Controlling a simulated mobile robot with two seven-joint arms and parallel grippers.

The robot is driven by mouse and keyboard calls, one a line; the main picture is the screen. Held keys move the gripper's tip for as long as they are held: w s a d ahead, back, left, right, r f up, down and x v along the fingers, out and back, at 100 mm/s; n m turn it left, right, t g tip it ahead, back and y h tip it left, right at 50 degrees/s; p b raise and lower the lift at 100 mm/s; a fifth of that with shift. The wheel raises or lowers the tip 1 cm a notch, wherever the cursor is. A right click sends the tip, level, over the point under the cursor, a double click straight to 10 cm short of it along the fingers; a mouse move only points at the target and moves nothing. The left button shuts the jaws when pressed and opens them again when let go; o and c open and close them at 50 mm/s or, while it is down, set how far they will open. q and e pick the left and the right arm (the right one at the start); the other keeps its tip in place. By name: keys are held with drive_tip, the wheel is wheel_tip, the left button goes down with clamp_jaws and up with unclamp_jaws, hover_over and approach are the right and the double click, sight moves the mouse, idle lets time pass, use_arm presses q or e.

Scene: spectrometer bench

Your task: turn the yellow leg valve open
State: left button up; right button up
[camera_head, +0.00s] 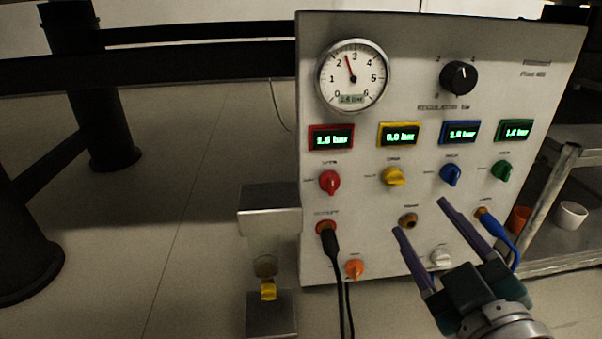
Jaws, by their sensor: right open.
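The yellow leg valve (394,177) is a small knob in the row of coloured valves on the grey panel (480,110). Its handle looks turned more sideways than the red, blue and green ones. The yellow-framed display (400,135) above it reads 0.0 bar. My right gripper (421,219) comes in from the lower right, with two purple fingers spread apart and nothing between them. Its tips are below and right of the yellow valve, apart from it, near a brass port (408,220). My left gripper is not in view.
Red (329,182), blue (451,174) and green (502,170) valves flank the yellow one. A black cable (334,255) and a blue hose (503,238) plug into the panel. A round gauge (352,77) and black knob (458,78) sit above. An orange knob (354,269) is below.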

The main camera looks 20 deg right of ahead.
sight(397, 184)
drive_tip(key=b+x, duration=0.1)
drive_tip(key=x, duration=0.2)
drive_tip(key=b+x, duration=0.4)
drive_tip(key=x, duration=0.1)
drive_tip(key=shift+w+d+f, duration=0.2)
drive_tip(key=shift+w+f, duration=0.05)
drive_tip(key=shift+f, duration=0.05)
drive_tip(key=shift+w+d+r+b, duration=0.15)
drive_tip(key=shift+w+b, duration=0.2)
drive_tip(key=shift+w, duration=0.2)
clamp_jaws()
